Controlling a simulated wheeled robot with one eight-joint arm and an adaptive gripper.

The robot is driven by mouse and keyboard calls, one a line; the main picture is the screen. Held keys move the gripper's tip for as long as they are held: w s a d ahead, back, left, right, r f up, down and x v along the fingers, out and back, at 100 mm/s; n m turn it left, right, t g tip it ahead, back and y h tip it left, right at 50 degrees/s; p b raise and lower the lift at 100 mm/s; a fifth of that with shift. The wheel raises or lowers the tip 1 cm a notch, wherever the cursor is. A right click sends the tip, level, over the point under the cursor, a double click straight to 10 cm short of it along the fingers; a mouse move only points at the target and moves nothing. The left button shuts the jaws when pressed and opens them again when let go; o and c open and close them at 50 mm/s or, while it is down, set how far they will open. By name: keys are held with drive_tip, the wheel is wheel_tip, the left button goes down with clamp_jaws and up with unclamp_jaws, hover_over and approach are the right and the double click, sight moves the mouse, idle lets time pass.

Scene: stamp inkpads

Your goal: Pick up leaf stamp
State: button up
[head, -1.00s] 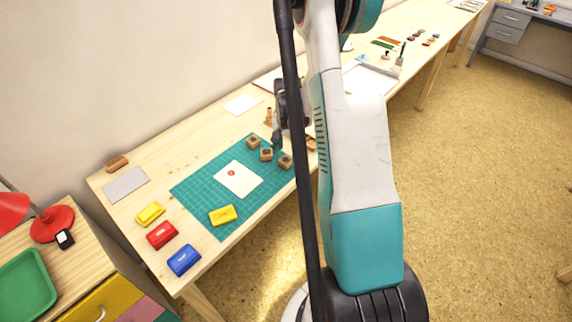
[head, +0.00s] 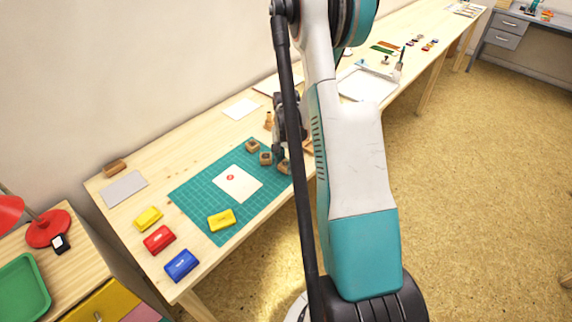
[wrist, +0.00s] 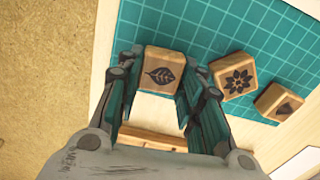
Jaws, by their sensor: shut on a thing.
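The leaf stamp (wrist: 163,72) is a wooden block with a dark leaf print on its upper face. In the wrist view it sits between the two fingers of my gripper (wrist: 161,80), which is shut on it. In the head view my gripper (head: 279,153) is at the right edge of the green mat, and the leaf stamp (head: 284,167) is partly hidden behind my arm. I cannot tell whether the stamp touches the mat. A flower stamp (wrist: 235,76) stands right beside the right finger in the wrist view, with another stamp (wrist: 279,102) beyond it.
The green cutting mat (head: 190,190) holds a card (head: 238,184) with a red print and a yellow inkpad (head: 221,219). Yellow (head: 148,218), red (head: 159,239) and blue (head: 181,265) inkpads lie left of it. A wooden piece (wrist: 150,138) lies close behind my fingers.

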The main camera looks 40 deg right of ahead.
sight(286, 163)
wheel_tip(286, 163, up, 20)
drive_tip(key=p, duration=0.6)
drive_tip(key=shift+a, duration=0.1)
